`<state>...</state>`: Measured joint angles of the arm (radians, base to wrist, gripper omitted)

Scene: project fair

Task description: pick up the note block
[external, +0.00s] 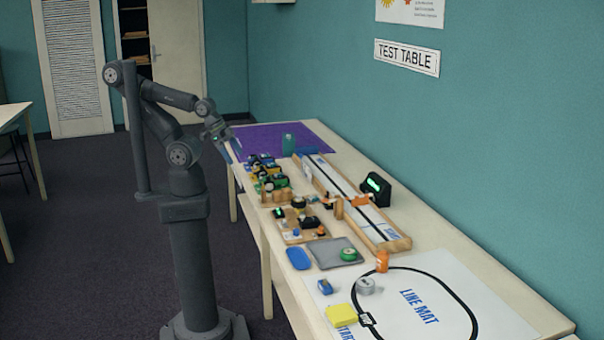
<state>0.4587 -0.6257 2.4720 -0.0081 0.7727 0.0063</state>
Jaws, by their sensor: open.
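The note block (341,315) is a yellow square block at the near end of the table. It lies at the edge of the white line mat, beside the black track outline and partly over the START lettering. My gripper (235,150) is at the far left end of the table, near the purple mat. It is open, far from the note block. Whether anything is close between its fingers is too small to tell.
A tape roll (366,286), a small blue item (325,287) and an orange bottle (382,262) stand near the note block. A grey tray (325,247), a blue dish (299,259) and a long wooden-sided track (345,190) lie farther back. The mat's middle is clear.

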